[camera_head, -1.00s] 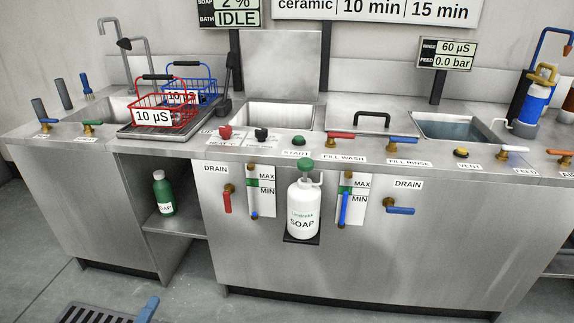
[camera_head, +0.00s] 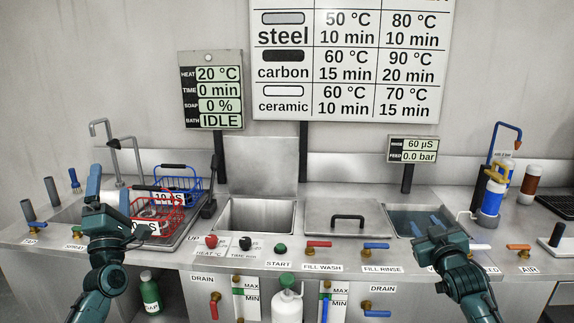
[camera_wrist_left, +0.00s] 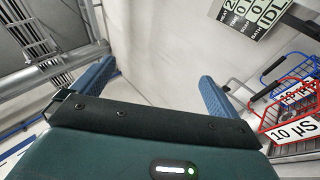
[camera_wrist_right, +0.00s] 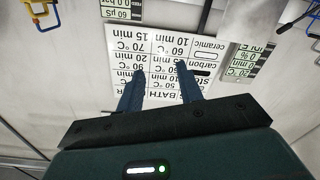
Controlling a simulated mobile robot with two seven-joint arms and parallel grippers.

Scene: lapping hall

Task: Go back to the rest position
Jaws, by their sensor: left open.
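My left gripper (camera_head: 109,193) is raised at the left, in front of the baskets in the head view. In the left wrist view its two blue fingers (camera_wrist_left: 155,88) are wide apart with nothing between them. My right gripper (camera_head: 428,225) is raised in front of the rinse basin at the right. In the right wrist view its fingers (camera_wrist_right: 160,90) are apart and empty, pointing toward the wall chart.
A red basket (camera_head: 166,210) and blue basket (camera_head: 190,186) stand on the left tray. The wash basin (camera_head: 257,216) is open; a lid with a black handle (camera_head: 348,218) lies beside it. A white soap bottle (camera_head: 287,305) and green bottle (camera_head: 150,292) are below.

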